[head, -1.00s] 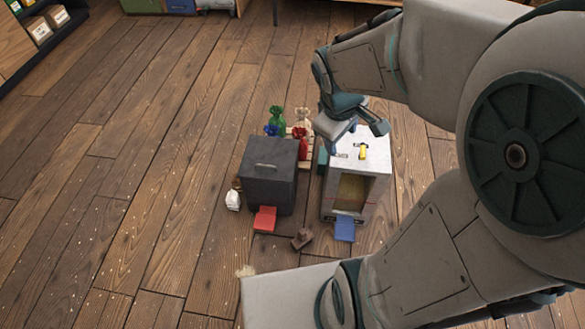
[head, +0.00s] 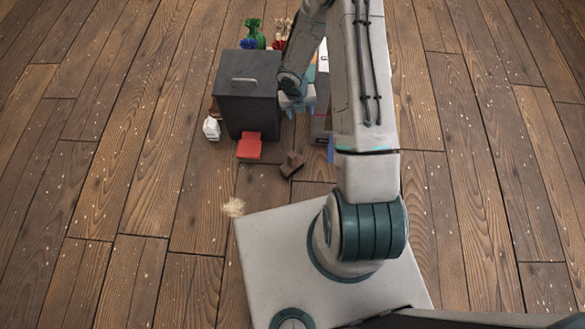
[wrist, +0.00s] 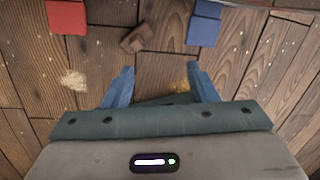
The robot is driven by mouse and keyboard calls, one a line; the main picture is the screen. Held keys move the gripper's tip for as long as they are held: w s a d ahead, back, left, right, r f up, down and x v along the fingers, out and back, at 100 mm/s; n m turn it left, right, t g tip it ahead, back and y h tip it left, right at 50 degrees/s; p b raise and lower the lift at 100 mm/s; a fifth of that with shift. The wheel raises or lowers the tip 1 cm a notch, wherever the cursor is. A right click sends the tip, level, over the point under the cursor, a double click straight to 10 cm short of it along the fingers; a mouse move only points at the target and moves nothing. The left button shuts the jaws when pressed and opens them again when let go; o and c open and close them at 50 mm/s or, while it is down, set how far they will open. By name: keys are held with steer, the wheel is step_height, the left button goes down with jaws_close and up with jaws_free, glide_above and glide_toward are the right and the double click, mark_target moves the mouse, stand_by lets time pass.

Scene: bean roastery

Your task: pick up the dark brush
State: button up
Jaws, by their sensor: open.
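The dark brush (head: 292,164) looks like a small brown block with a raised grip, lying on the wood floor in front of the bins. In the wrist view the dark brush (wrist: 138,38) is near the top, beyond my fingertips and slightly left of the middle. My gripper (wrist: 160,76) is open, with its two blue fingers apart and nothing held between them. In the head view my gripper (head: 295,106) is above and behind the brush, beside the dark bin, partly covered by my arm.
A dark grey bin (head: 248,95) with a red pedal (head: 249,146) stands left. A blue pedal (wrist: 204,25) is right of the brush. A white bag (head: 211,128) stands by the bin. A pale pile (head: 233,207) lies on the floor. The left floor is clear.

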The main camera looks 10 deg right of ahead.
mark_target(292, 156)
steer(key=s+a+f+n+b, duration=0.1)
steer(key=f+n+b, duration=0.1)
steer(key=f, duration=0.5)
steer(key=a+f+n+y+b, duration=0.1)
steer(key=f+n+b, duration=0.1)
steer(key=f, duration=0.6)
steer(key=s+a+f+n+b, duration=0.1)
steer(key=f+n+b, duration=0.1)
steer(key=f, duration=0.6)
steer(key=shift+s+a+g+y, duration=0.2)
steer(key=shift+s+g+y, duration=0.1)
steer(key=shift+w+f+b, duration=0.1)
steer(key=shift+f+b, duration=1.65)
steer(key=shift+f, duration=1.4)
steer(key=shift+r, duration=0.1)
jaws_close()
step_height(292, 156, up, 10)
steer(key=p, duration=0.4)
